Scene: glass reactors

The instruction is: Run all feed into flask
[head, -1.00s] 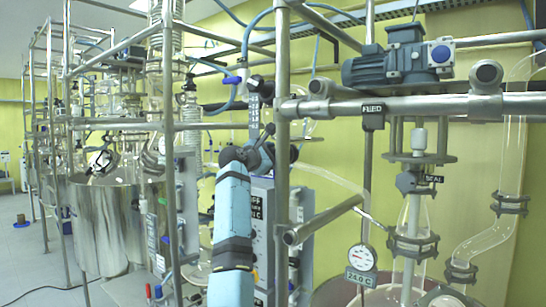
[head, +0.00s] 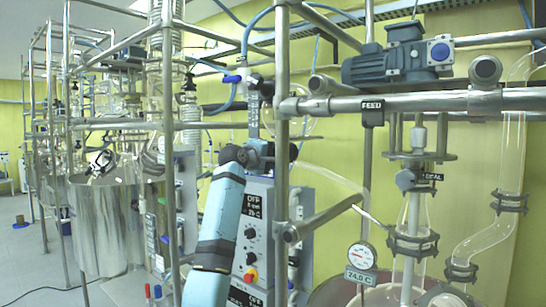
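A clear glass vessel (head: 412,215) hangs under a steel stirrer head at the right. Its lower part reaches into a round steel bath (head: 330,292); I cannot tell if it is the flask. A blue-handled valve (head: 232,79) on glass and hose is at upper centre. My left arm (head: 222,210) rises from the bottom to a wrist beside the steel post, below that valve. My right gripper is not in view.
A control box (head: 256,235) with display, knobs and red-yellow button stands behind my arm. Steel posts and a slanted tube (head: 325,218) stand close right of the wrist. A motor (head: 398,62) sits above the pipe. A large steel pot (head: 98,225) is at left.

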